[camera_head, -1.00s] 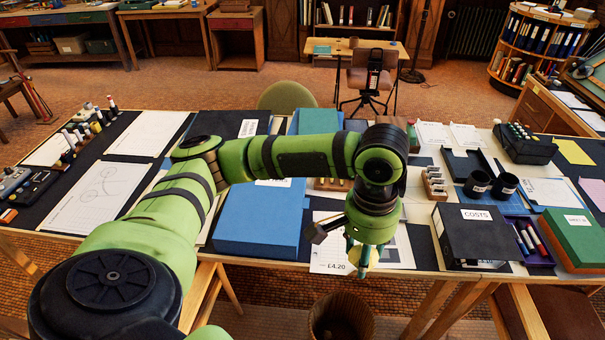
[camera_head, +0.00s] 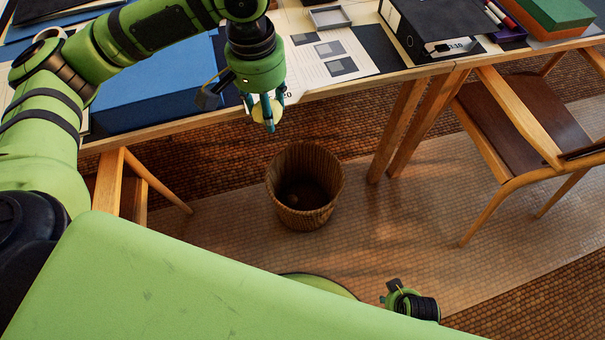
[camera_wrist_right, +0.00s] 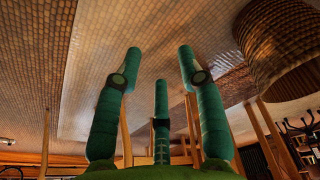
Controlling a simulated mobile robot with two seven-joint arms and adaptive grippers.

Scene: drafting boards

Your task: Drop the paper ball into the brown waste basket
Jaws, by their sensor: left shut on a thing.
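The brown waste basket (camera_head: 322,208) is ribbed and stands upright on the floor in front of the table, its open mouth facing up. A small pale lump (camera_head: 292,200) shows dimly inside it. My left gripper (camera_head: 266,114) points down near the table's front edge, above and a little left of the basket in the head view. It is shut on the pale yellowish paper ball (camera_head: 277,109), partly hidden by its teal fingers. In the right wrist view my right gripper (camera_wrist_right: 160,68) has its three fingers spread, with nothing between them. The basket (camera_wrist_right: 278,55) shows at that view's upper right.
The table's front edge (camera_head: 345,85) runs behind the basket, with wooden legs (camera_head: 405,125) to its right. A blue box (camera_head: 160,90) and a black binder (camera_head: 430,30) lie on the table. A chair (camera_head: 515,130) stands at right. Floor around the basket is clear.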

